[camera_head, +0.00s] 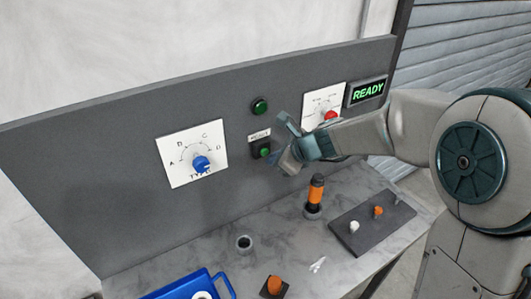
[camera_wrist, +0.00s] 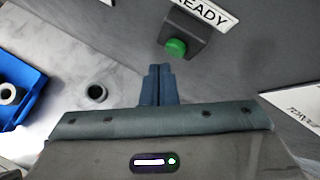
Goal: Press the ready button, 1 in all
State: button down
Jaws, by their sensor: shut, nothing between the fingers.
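The ready button is a green round button (camera_head: 264,152) on a dark box fixed to the grey upright panel, under a small white label. In the wrist view the green button (camera_wrist: 175,48) sits above my fingertips, below the label plate (camera_wrist: 208,12) that reads "READY". My gripper (camera_head: 283,160) is just right of the button in the head view, apart from it as far as I can tell. In the wrist view my gripper (camera_wrist: 158,70) has its two blue fingers together, with nothing between them. The fingertips point toward the button.
A green round lamp (camera_head: 260,106) is above the button. A blue knob (camera_head: 201,164) is left, a red knob (camera_head: 330,116) right, beside a lit READY sign (camera_head: 368,91). Below are an orange-black cylinder (camera_head: 315,192), a dark pegged board (camera_head: 372,224) and a blue tray (camera_head: 190,287).

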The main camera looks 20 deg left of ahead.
jog(key=shift+w+a, duration=0.1)
jog(key=shift+w+a, duration=0.2)
jog(key=shift+a, duration=0.05)
jog(key=shift+w+a+p, duration=0.35)
dwell(1.0)
jog(key=shift+s+d, duration=0.1)
jog(key=shift+s+d+b, duration=0.4)
jog(key=shift+s+d, duration=0.15)
jog(key=shift+d, duration=0.05)
jog(key=s+d+b, duration=0.1)
jog(key=s+d, duration=0.2)
jog(key=shift+s+d+b, duration=0.15)
jog(key=shift+d+b, duration=0.15)
jog(key=shift+d, duration=0.1)
dwell(0.3)
dwell(0.7)
